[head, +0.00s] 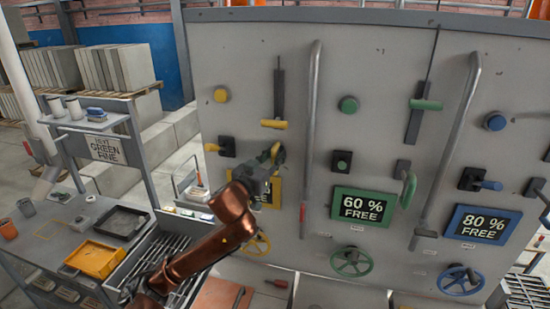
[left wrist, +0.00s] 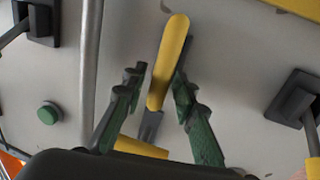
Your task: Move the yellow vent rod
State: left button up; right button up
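The yellow vent rod seems to be the dark upright rod in a slot on the grey panel. Its yellow crosswise handle (head: 274,124) shows in the head view and partly at the bottom of the left wrist view (left wrist: 140,147). My left gripper (head: 272,157) is just below that handle, near the panel. A separate yellow-handled lever (left wrist: 168,62) lies between its green fingers (left wrist: 157,82). The fingers are open, with a gap on the left side; whether the right finger touches the lever I cannot tell. My right gripper is out of view.
A grey vertical pipe (head: 311,130) stands right of the yellow controls. A dark block with a yellow knob (head: 220,147) sits to the left. Green and blue controls are further right. A workbench with a yellow tray (head: 94,259) stands at the lower left.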

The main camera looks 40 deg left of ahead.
pick_arm(q)
jog(key=shift+o, duration=0.3)
jog(key=shift+s, duration=0.2)
jog(key=s+d, duration=0.2)
jog(key=s, duration=0.9)
jog(key=shift+s+d, duration=0.25)
jog(key=shift+s, duration=0.05)
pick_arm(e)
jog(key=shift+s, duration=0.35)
